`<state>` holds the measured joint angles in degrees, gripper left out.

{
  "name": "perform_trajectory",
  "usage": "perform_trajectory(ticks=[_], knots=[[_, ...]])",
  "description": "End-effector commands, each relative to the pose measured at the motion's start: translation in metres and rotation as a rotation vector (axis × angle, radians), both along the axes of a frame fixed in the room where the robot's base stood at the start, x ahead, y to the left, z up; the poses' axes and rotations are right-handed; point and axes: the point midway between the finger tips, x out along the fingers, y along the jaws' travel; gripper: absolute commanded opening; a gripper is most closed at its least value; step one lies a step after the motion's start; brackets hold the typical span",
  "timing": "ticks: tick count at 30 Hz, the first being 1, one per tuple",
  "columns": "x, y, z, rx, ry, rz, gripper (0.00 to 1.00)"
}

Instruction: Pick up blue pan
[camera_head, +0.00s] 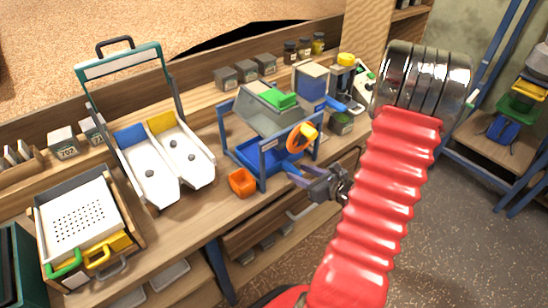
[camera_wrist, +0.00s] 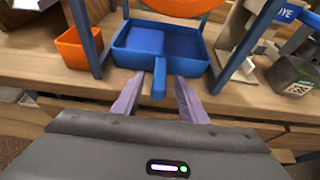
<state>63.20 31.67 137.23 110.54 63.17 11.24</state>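The blue pan (camera_wrist: 160,45) is a shallow square tray with a short handle (camera_wrist: 159,80) pointing towards me in the wrist view. It sits on the wooden bench inside the blue frame (camera_head: 268,160). In the head view the pan (camera_head: 250,154) is partly hidden by the frame. My gripper (camera_wrist: 158,88) is open at the bench's front edge. Its two fingers lie on either side of the handle, with a gap visible on each side. In the head view my gripper (camera_head: 298,176) is in front of the frame, and the handle is hard to make out.
The frame's posts flank the pan closely. White chutes (camera_head: 148,172) and a perforated white tray (camera_head: 80,222) stand further left. A dark labelled block (camera_wrist: 291,78) stands right.

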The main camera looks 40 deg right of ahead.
Motion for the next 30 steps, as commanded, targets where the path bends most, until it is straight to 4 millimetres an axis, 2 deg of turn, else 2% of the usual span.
perform_trajectory(ticks=[8,21,30], knots=[[0.005,0.001,-0.002,0.001,0.0,0.003,0.39],[0.048,0.002,-0.019,-0.001,0.0,0.004,0.39],[0.049,0.002,-0.019,-0.001,0.0,0.001,0.39]])
